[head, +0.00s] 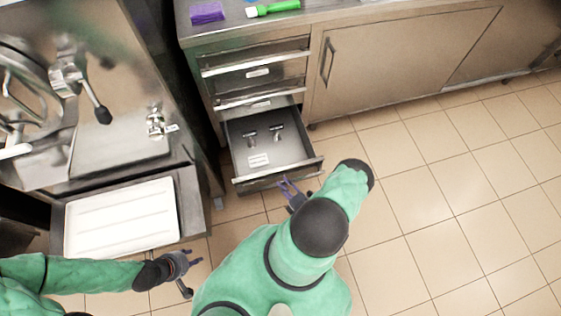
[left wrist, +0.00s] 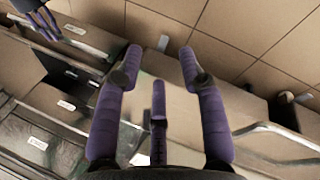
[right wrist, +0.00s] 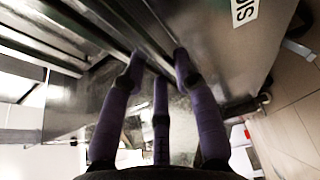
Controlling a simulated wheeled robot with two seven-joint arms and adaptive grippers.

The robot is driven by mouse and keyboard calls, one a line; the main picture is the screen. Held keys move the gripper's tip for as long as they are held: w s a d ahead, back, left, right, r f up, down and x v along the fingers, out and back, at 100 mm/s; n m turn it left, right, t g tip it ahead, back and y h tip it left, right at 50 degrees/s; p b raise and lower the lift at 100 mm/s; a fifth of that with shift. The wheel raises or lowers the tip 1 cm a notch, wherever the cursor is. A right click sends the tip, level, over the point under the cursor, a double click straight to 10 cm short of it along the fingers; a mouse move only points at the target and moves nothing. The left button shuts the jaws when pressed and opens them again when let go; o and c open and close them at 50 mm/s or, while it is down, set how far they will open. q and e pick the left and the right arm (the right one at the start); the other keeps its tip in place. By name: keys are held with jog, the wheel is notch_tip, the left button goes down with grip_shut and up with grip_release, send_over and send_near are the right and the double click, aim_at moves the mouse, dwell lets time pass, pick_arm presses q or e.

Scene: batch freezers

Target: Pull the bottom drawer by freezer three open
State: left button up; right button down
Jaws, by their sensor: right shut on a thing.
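The bottom drawer (head: 262,182) stands pulled well out from the steel cabinet beside the freezer, below other drawers. Inside lie two small metal items (head: 277,132) and a white label (head: 258,160). My right gripper (head: 289,184) is at the drawer's front edge, shut on its handle. In the right wrist view its purple fingers (right wrist: 157,57) reach to the long metal edge, and the exact grip is partly hidden. My left gripper (head: 195,256) is open and empty, low in front of the freezer. Its spread fingers also show in the left wrist view (left wrist: 160,50).
The freezer (head: 120,60) stands at left with a white tray (head: 122,220) on its front shelf. The upper drawers (head: 255,73) are shut. A purple item (head: 207,12) and a green-handled tool (head: 275,8) lie on the counter. Tiled floor (head: 450,190) is clear at right.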

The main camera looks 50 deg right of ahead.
jog(key=s+a, duration=0.3)
jog(key=s, duration=0.2)
jog(key=shift+s+f, duration=0.15)
jog(key=shift+s, duration=0.1)
jog(key=shift+a, duration=0.1)
jog(key=c, duration=0.9)
grip_release()
jog(key=shift+c, duration=0.2)
jog(key=s+a, duration=0.2)
jog(key=s, duration=0.9)
jog(key=shift+s, duration=0.4)
